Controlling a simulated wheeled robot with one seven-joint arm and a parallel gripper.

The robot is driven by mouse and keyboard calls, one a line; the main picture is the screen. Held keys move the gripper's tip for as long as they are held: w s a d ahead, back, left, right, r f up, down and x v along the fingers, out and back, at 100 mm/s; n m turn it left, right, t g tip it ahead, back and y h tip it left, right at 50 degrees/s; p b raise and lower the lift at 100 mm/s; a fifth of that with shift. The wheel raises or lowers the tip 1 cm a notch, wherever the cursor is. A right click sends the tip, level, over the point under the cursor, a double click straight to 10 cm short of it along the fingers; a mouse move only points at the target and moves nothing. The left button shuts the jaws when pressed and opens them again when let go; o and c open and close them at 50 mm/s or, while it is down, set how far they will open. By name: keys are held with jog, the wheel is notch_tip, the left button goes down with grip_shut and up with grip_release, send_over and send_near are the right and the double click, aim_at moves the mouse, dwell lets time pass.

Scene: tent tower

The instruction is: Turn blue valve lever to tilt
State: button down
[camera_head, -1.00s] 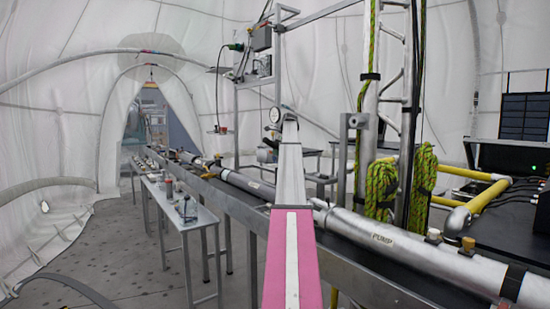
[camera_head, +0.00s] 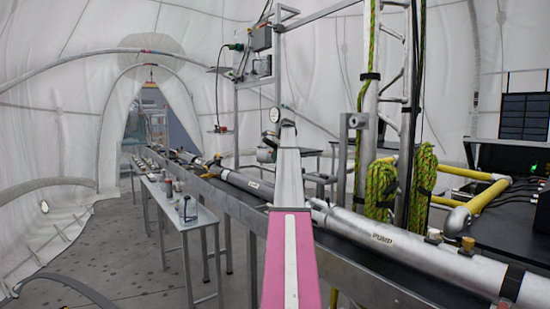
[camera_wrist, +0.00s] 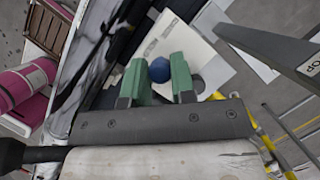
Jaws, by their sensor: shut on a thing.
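A round blue knob (camera_wrist: 159,70), which looks like the end of the blue valve lever, sits between the green fingers of my gripper (camera_wrist: 159,78) in the wrist view. The fingers are shut on it, one on each side. The lever's shaft and the valve body are hidden from this angle, so I cannot tell the lever's tilt. In the head view my own arm rises through the middle and hides the gripper and the lever.
A long pipe marked PUMP (camera_head: 382,239) lies along a metal rail in the head view. A narrow metal table (camera_head: 184,222) stands to its left, with small items on it. Green ropes (camera_head: 381,190) hang on posts at right. The floor at left is mostly clear.

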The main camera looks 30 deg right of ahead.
jog(key=shift+s+d+n+g+y, duration=0.15)
jog(key=shift+s+n+g, duration=0.2)
jog(key=shift+n, duration=0.6)
jog(key=shift+s+d+n+g+y, duration=0.25)
jog(key=shift+s+n, duration=0.15)
jog(key=shift+n, duration=0.5)
jog(key=shift+s+d+n+g+y, duration=0.1)
jog(key=shift+s+n+g, duration=0.25)
jog(key=shift+n, duration=0.6)
jog(key=c, duration=1)
grip_release()
